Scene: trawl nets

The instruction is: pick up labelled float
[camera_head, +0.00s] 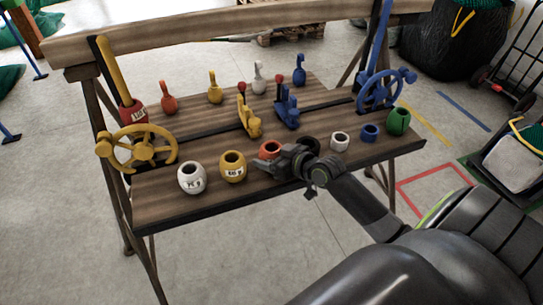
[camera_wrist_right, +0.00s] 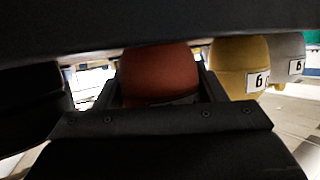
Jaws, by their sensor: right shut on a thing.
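Floats stand in a row along the front of the wooden bench. My right gripper (camera_head: 274,160) reaches in from the right and is shut on the orange-red float (camera_head: 270,148). In the right wrist view this float (camera_wrist_right: 160,75) sits between the two fingers, with a label edge partly hidden low on it. To its left stand a yellow float (camera_head: 233,166) and a white float (camera_head: 191,177), both with white labels. The yellow one (camera_wrist_right: 240,66) shows close beside the finger in the wrist view. My left gripper is not in view.
A dark float (camera_head: 309,143), a small white one (camera_head: 340,140), a blue one (camera_head: 370,131) and a green one (camera_head: 398,121) stand to the right. A yellow handwheel (camera_head: 138,147) and a blue handwheel (camera_head: 379,91) flank the bench. Several bottle-shaped pieces stand behind.

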